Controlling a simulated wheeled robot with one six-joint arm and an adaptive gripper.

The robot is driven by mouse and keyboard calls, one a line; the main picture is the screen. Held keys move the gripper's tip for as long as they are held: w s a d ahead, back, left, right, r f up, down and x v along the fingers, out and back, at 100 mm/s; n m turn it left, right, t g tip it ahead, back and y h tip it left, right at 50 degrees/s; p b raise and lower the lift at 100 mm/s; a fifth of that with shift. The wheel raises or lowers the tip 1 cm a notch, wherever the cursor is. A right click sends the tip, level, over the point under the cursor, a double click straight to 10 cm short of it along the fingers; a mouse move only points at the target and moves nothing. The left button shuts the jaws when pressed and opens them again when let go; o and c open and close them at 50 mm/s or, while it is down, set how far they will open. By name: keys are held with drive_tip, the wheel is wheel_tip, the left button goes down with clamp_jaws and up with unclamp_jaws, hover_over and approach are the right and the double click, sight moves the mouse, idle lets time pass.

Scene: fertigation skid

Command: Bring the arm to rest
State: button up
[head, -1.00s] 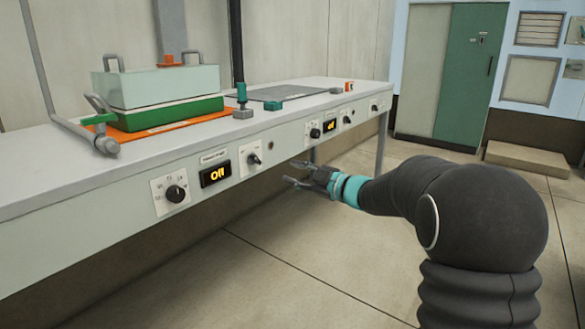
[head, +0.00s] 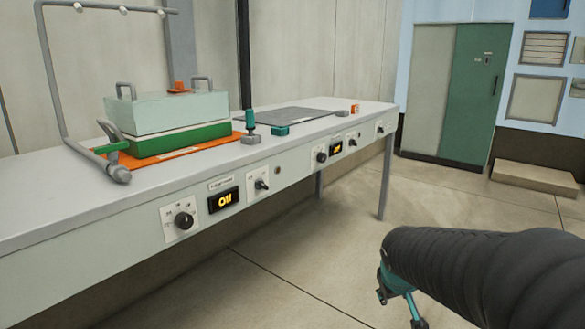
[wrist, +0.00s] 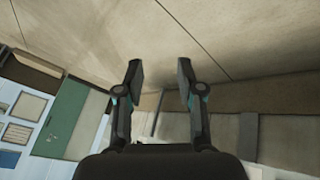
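My gripper (wrist: 160,82) is open and empty in the wrist view, its two dark fingers apart with only floor and wall behind them. In the head view my gripper (head: 400,308) is low at the lower right, partly hidden behind my dark sleeved arm (head: 470,265). It is clear of the bench (head: 330,121), in front of it and to the right, touching nothing.
The bench front has knobs (head: 184,220) and lit displays (head: 224,200). A green and pale box (head: 168,110) sits on an orange mat (head: 215,143) beside a grey pipe frame (head: 60,100). A green cabinet (head: 472,95) and a low step (head: 535,178) stand at the back right. Floor between is open.

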drive_tip(key=s+a+r+m+y+p, duration=0.1)
drive_tip(key=s+a+r+p, duration=0.1)
drive_tip(key=s, duration=0.8)
drive_tip(key=s+a+r+m+y+p, duration=0.1)
drive_tip(key=s+a+r+p, duration=0.2)
drive_tip(key=s+r, duration=0.4)
drive_tip(key=s, duration=0.2)
drive_tip(key=shift+s+a+r, duration=0.15)
drive_tip(key=shift+s+a, duration=0.25)
